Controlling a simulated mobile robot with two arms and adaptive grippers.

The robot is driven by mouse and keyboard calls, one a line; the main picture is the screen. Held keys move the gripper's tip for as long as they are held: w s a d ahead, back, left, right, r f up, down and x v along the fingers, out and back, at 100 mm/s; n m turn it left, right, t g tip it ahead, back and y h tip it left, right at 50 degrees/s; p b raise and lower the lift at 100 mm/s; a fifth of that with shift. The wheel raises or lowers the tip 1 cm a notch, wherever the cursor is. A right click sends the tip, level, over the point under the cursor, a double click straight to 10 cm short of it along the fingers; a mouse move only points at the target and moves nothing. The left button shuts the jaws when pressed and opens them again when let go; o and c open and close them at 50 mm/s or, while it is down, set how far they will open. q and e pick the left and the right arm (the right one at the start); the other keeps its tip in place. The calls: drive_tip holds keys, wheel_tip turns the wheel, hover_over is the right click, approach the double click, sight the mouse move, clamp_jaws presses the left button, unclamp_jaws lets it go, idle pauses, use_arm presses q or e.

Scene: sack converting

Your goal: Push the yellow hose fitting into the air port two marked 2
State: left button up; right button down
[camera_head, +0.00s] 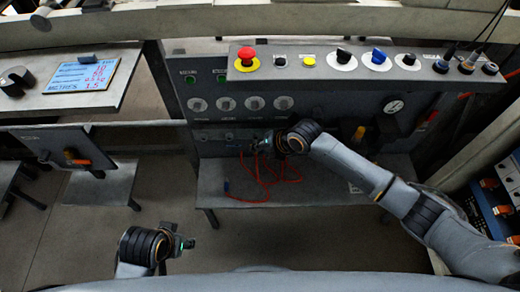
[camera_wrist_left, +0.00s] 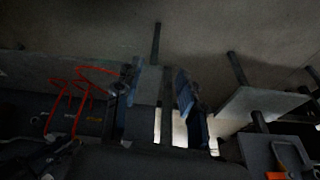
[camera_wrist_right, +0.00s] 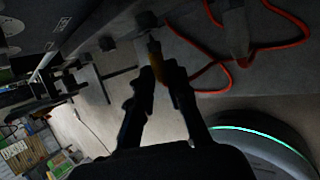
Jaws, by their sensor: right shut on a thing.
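My right gripper (camera_head: 257,145) is at the lower part of the machine panel (camera_head: 222,133), low on its front. In the right wrist view its fingers (camera_wrist_right: 158,82) are shut on the yellow hose fitting (camera_wrist_right: 157,62). The fitting's far end points at a dark, knob-like port (camera_wrist_right: 147,21) and is close to it; I cannot tell whether they touch. No port number is readable. A red hose (camera_head: 262,182) lies in loops on the shelf below the gripper. My left gripper (camera_head: 187,243) is empty and open, low in the head view, away from the panel.
A small blue fitting (camera_head: 227,187) lies at the shelf's left side. The floor (camera_head: 90,235) at lower left is clear.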

use_arm(q)
drive_tip(key=shift+r, duration=0.25)
use_arm(e)
drive_tip(key=shift+w, duration=0.15)
use_arm(q)
drive_tip(key=shift+r, duration=0.25)
use_arm(e)
drive_tip(key=shift+w, duration=0.1)
use_arm(q)
drive_tip(key=shift+s+a+r, duration=0.1)
drive_tip(key=shift+r, duration=0.3)
use_arm(e)
drive_tip(key=shift+w, duration=0.15)
use_arm(q)
drive_tip(key=shift+r+b, duration=0.1)
drive_tip(key=shift+b, duration=0.2)
drive_tip(key=shift+s+r, duration=0.1)
drive_tip(key=shift+r, duration=0.1)
use_arm(e)
drive_tip(key=shift+w, duration=0.1)
use_arm(q)
drive_tip(key=shift+s+r, duration=0.2)
drive_tip(key=shift+r, duration=0.1)
use_arm(e)
drive_tip(key=shift+w, duration=0.15)
